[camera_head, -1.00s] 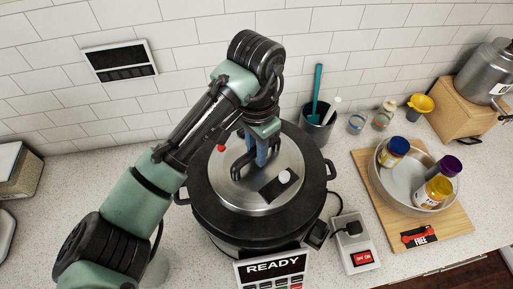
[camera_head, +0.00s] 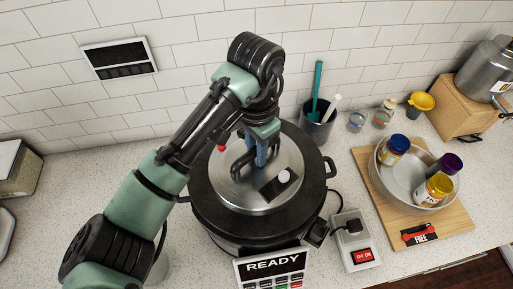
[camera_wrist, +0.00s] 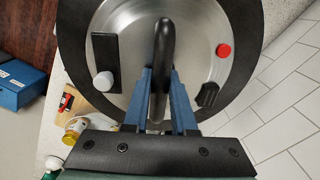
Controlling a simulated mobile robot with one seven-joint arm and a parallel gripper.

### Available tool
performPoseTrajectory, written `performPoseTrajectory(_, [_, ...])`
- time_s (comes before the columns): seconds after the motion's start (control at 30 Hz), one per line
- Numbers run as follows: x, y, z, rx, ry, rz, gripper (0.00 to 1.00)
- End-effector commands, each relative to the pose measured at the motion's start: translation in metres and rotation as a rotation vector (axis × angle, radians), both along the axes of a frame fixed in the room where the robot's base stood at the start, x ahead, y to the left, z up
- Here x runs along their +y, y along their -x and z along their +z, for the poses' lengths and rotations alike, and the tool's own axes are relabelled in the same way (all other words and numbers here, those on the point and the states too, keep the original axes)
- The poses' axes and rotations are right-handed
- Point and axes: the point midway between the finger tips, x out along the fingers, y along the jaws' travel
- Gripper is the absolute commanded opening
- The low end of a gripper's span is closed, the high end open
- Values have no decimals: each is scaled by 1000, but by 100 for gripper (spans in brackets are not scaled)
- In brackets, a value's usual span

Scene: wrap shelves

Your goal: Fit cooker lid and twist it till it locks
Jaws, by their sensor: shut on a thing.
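The cooker (camera_head: 243,235) is a black pot with side handles and a front panel (camera_head: 271,265) reading READY. The round steel lid (camera_head: 233,192) sits on top of it, inside the wide black rim. The lid carries a black arched handle, a red button and a white knob on a black plate. My gripper (camera_head: 256,158) reaches down from above and is shut on the lid's handle. In the wrist view the blue fingers of my gripper (camera_wrist: 160,85) stand on both sides of the lid handle (camera_wrist: 164,45). Whether the lid is locked cannot be seen.
A switched socket box (camera_head: 353,245) with a plugged cable stands right of the cooker. A wooden board (camera_head: 449,229) holds a steel pan (camera_head: 380,183) of jars. A dark utensil cup (camera_head: 315,131) stands behind right. The tiled wall (camera_head: 190,60) is close behind.

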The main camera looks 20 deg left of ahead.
Motion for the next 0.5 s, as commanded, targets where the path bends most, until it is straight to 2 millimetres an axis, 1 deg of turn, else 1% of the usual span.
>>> performPoseTrajectory(0.5, [0, -1, -2, -4, 0, 0, 0])
